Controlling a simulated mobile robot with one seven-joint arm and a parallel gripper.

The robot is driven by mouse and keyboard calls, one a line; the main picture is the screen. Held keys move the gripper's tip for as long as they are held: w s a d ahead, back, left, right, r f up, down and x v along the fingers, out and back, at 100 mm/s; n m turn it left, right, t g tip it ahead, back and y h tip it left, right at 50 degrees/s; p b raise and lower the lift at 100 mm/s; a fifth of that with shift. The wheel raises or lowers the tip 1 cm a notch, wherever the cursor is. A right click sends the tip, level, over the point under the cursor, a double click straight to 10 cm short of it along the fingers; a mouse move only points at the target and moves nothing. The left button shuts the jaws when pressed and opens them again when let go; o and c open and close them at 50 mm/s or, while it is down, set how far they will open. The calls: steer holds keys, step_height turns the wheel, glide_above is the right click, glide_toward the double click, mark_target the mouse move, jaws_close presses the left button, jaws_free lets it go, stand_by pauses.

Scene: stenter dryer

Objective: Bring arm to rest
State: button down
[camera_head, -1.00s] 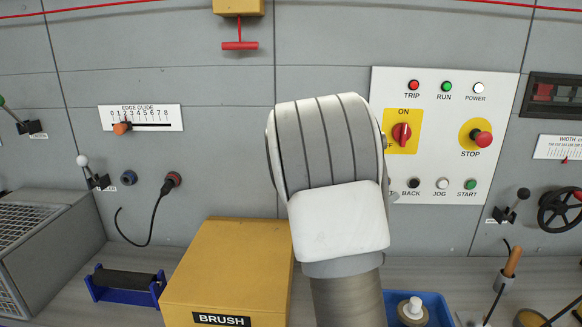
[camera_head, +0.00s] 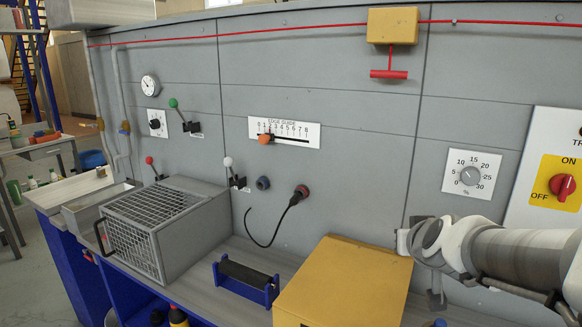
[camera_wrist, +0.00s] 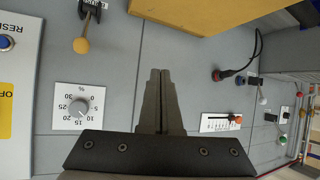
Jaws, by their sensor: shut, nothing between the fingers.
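My arm enters the head view from the right edge, in front of the grey machine panel (camera_head: 330,170). Its end lies left of the white switch plate, over the area below the percent dial (camera_head: 470,176). In the wrist view my gripper (camera_wrist: 159,72) has its two dark fingers together, with nothing between them. The fingers point towards the picture's top, over bare grey panel. The percent dial (camera_wrist: 78,108) shows to their left and the edge guide scale (camera_wrist: 221,122) to their right. In the head view the fingers are hard to make out.
A yellow box (camera_head: 345,285) stands on the ledge left of my arm; it also shows in the wrist view (camera_wrist: 200,12). A blue roller holder (camera_head: 246,283) and a grey mesh-topped unit (camera_head: 185,230) are further left. A red pull handle (camera_head: 389,74) hangs above.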

steer(key=s+a+g+y, duration=0.1)
steer(key=s+a+g, duration=0.2)
steer(key=s, duration=0.7)
steer(key=s+a+f+n+g+p, duration=0.1)
steer(key=s+a, duration=0.4)
steer(key=s, duration=0.6)
steer(key=shift+a+g+y, duration=0.15)
steer(key=shift+g+y, duration=0.25)
steer(key=shift+g, duration=0.5)
